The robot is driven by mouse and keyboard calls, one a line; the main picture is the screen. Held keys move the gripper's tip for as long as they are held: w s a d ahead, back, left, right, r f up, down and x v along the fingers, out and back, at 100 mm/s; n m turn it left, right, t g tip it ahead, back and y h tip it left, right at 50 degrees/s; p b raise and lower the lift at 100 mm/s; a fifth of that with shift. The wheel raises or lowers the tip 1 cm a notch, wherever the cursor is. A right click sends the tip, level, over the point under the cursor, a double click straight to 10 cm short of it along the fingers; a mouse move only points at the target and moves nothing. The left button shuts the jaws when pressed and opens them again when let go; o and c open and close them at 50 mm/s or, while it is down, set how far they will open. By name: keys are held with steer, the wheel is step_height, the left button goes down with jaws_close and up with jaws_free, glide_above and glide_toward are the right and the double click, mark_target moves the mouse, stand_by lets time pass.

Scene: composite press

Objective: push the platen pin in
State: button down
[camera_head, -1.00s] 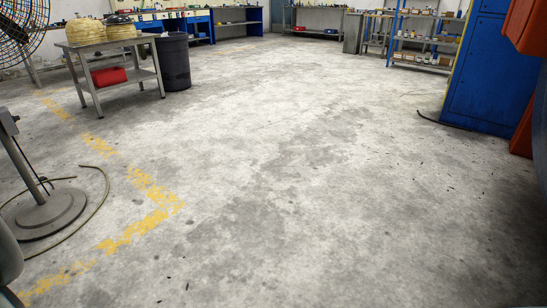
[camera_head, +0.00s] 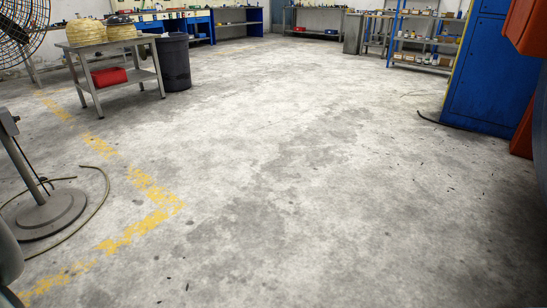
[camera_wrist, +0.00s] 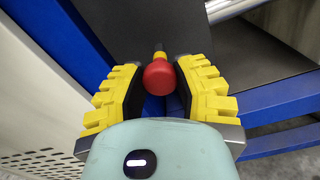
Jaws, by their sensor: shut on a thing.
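The platen pin shows in the wrist view as a red rounded knob (camera_wrist: 159,77) with a short yellow and metal shank behind it. The shank meets a dark grey panel (camera_wrist: 120,22). My gripper (camera_wrist: 160,68) has its two yellow-padded fingers on either side of the red knob, shut on it. How deep the pin sits in the panel cannot be told. Neither the pin nor my gripper shows in the head view.
In the wrist view a blue frame bar (camera_wrist: 270,97) runs beside the panel, and a white perforated cover (camera_wrist: 40,90) stands at left. In the head view the floor (camera_head: 300,170) is open, with a fan stand (camera_head: 45,213) at left and a blue cabinet (camera_head: 492,75) at right.

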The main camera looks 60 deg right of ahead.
steer(key=shift+w, duration=0.1)
steer(key=shift+w+a, duration=0.1)
steer(key=shift+a, duration=0.05)
steer(key=shift+w+a, duration=0.1)
steer(key=shift+a, duration=1.4)
steer(key=c, duration=0.6)
jaws_free()
steer(key=shift+a, duration=0.1)
steer(key=shift+c, duration=0.2)
